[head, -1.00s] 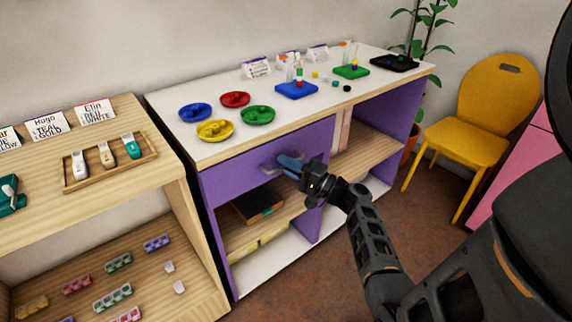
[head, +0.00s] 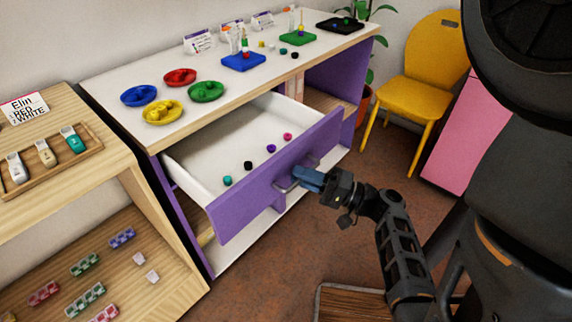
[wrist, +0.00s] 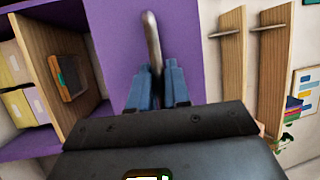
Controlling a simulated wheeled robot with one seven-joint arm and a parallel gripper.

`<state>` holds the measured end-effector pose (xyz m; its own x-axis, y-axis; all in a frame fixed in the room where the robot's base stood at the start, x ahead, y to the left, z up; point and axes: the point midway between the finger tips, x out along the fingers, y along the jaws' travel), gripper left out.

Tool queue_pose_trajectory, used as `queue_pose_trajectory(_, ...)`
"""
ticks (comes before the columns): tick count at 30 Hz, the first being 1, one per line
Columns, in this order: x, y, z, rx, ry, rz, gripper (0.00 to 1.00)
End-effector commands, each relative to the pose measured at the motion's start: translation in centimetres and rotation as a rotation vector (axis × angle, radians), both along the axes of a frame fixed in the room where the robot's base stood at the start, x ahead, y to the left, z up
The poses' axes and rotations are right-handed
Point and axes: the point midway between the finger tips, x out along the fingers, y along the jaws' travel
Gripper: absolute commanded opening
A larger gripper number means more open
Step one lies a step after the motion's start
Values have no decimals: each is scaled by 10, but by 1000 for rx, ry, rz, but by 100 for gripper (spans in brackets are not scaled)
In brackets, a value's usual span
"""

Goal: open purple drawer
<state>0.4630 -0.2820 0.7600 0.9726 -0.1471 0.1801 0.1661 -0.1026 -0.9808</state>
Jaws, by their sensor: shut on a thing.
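The purple drawer (head: 250,200) is pulled out from under the white-topped counter, and its white inside shows. Several small beads lie in it: teal (head: 227,180), black (head: 248,165), purple (head: 271,148) and pink (head: 288,136). My gripper (head: 302,179) is shut on the drawer's grey bar handle (head: 285,185), at the middle of the front. In the wrist view the blue fingers (wrist: 160,82) close around the handle (wrist: 152,40), with the purple front behind it.
Coloured dishes (head: 206,91), a blue board (head: 243,61) and a green board (head: 298,38) stand on the counter top (head: 120,75). A wooden shelf unit (head: 110,180) is at left. A yellow chair (head: 425,80) and pink cabinet (head: 445,140) are at right.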

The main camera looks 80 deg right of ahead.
Motion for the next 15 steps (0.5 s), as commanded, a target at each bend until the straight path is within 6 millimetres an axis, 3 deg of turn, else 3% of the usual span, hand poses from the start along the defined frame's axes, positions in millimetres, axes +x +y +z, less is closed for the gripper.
queue_pose_trajectory(6, -17, 11, -1, 2, 2, 1, 0)
queue_pose_trajectory(15, -20, 13, -1, 2, 2, 1, 0)
